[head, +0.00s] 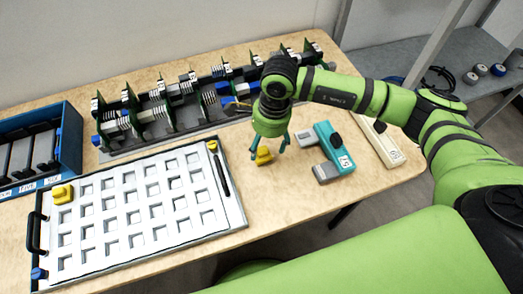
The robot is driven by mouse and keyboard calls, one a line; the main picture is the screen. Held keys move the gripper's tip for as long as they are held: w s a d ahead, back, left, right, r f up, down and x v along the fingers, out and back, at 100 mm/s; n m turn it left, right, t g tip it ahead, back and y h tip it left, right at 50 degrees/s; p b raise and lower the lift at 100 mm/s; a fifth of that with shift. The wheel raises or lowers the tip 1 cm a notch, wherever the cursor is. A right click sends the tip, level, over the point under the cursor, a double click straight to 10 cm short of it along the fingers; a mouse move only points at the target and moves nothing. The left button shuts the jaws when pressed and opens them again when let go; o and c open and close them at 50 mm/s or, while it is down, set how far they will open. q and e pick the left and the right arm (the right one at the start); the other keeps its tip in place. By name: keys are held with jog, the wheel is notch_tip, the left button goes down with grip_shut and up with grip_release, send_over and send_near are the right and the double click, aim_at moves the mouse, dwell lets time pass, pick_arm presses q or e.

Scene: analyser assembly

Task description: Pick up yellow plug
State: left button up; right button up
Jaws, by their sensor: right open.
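A yellow plug (264,156) sits on the wooden table, right of the white grid tray. My right gripper (268,152) is open and points down over this plug, with its teal fingers around or just beside it. Whether the fingers touch it I cannot tell. Another yellow piece (62,194) sits in the upper left corner of the white tray (110,255). A small yellow part (212,146) shows at the tray's upper right corner. My left gripper is not in view.
A teal device (335,148) and a grey block (326,171) lie close right of my right gripper. A cream device (380,140) lies further right. A rack of green boards (165,110) stands behind. A blue bin (70,140) is at left. The table front (285,195) is clear.

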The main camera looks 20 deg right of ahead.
aim_at(262, 150)
jog(key=f, duration=0.2)
jog(key=a+f+p, duration=0.1)
jog(key=f, duration=0.1)
jog(key=shift+w, duration=0.2)
jog(key=c, duration=1.2)
jog(key=shift+o, duration=0.2)
notch_tip(262, 150, up, 4)
jog(key=shift+r+b, duration=0.1)
jog(key=shift+b, duration=0.85)
jog(key=d+r+b, duration=0.1)
jog(key=d+r, duration=0.1)
jog(key=d, duration=0.2)
jog(key=s+d+r+b, duration=0.1)
jog(key=d+r, duration=0.1)
jog(key=d, duration=0.1)
jog(key=s+d+r+b, duration=0.1)
jog(key=d+r, duration=0.1)
jog(key=d, duration=0.2)
jog(key=shift+s+d+r, duration=0.1)
jog(key=shift+d+r, duration=0.2)
jog(key=shift+r, duration=0.1)
jog(key=shift+b, duration=0.4)
